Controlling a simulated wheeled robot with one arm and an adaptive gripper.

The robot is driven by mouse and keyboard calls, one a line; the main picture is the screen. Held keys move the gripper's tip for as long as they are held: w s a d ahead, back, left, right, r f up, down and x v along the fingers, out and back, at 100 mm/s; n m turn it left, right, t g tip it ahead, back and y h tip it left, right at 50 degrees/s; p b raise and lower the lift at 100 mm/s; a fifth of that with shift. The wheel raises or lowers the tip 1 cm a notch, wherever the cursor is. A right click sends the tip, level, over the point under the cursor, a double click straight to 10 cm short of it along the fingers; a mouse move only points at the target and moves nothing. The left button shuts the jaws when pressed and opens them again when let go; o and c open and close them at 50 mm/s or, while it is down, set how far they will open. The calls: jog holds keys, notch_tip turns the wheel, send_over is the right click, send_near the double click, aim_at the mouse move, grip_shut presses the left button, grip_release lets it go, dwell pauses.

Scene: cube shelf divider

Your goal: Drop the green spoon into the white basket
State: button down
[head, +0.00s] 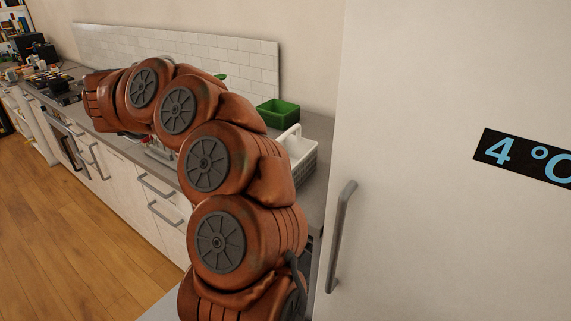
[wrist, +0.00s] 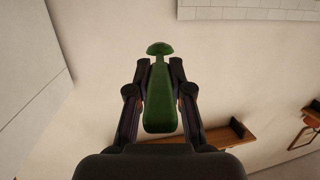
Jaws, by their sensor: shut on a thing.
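The green spoon (wrist: 160,98) is between the fingers of my gripper (wrist: 159,75) in the wrist view. Its rounded end shows beyond the fingertips, and the fingers are shut on it. In the head view my arm hides my gripper, and a small bit of green (head: 220,77) shows just past the arm. The white basket (head: 299,152) stands on the counter beside the fridge, partly hidden behind my arm. Its inside cannot be seen clearly.
A green bin (head: 278,113) stands on the counter behind the basket. The tall white fridge (head: 430,200) with a grey handle closes off the right side. Open wooden floor (head: 60,230) lies at left.

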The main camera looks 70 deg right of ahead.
jog(key=s+d+m+g, duration=0.45)
jog(key=s+d, duration=0.25)
jog(key=s, duration=0.4)
jog(key=m+g+y+b, duration=0.2)
jog(key=g+y+b, duration=0.15)
jog(key=b, duration=0.35)
send_over(288, 134)
jog(key=shift+h, duration=0.45)
notch_tip(288, 134, down, 8)
jog(key=shift+r, duration=0.1)
jog(key=c, duration=1)
grip_release()
jog(key=v, duration=1.2)
jog(key=shift+w, duration=0.1)
